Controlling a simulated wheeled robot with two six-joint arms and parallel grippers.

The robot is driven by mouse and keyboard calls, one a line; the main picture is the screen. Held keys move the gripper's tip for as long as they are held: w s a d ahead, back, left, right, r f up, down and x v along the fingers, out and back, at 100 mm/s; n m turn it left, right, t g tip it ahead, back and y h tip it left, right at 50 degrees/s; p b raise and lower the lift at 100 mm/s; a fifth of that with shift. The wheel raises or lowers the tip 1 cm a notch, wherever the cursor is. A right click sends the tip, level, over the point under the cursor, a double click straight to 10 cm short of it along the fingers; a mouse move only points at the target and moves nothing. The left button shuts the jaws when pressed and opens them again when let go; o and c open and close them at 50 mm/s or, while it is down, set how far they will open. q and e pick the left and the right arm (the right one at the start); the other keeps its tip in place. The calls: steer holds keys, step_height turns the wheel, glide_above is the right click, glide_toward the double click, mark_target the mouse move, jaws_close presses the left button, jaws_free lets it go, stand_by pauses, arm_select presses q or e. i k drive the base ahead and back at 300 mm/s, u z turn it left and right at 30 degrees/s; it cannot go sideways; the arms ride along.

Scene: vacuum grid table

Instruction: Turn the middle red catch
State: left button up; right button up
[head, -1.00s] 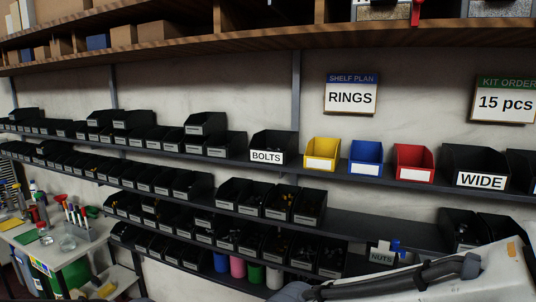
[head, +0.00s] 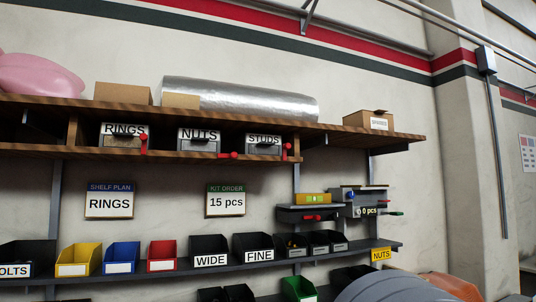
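Three labelled units, RINGS (head: 122,141), NUTS (head: 199,147) and STUDS (head: 264,148), sit in the compartments under the upper wooden shelf. Each has a red catch at its lower right. The middle red catch (head: 228,155) is beside NUTS and looks sideways. The left red catch (head: 143,143) and the right red catch (head: 286,151) look more upright. Neither gripper shows in the head view.
A small red handle (head: 312,217) is under a yellow device (head: 313,198) on a lower shelf. The wooden shelf (head: 340,137) overhangs. Yellow (head: 78,268), blue (head: 121,267) and red bins (head: 162,264) line the shelf below. The wall between is open apart from signs.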

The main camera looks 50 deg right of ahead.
mark_target(233, 155)
steer(key=u, duration=0.15)
steer(key=k, duration=0.35)
steer(key=z, duration=1.3)
steer(key=i, duration=0.6)
steer(key=z, duration=0.35)
steer(key=i, duration=1.05)
steer(key=u, duration=0.5)
steer(key=k, duration=0.4)
steer(key=u, duration=0.75)
steer(key=i, duration=0.15)
steer(key=z, duration=0.3)
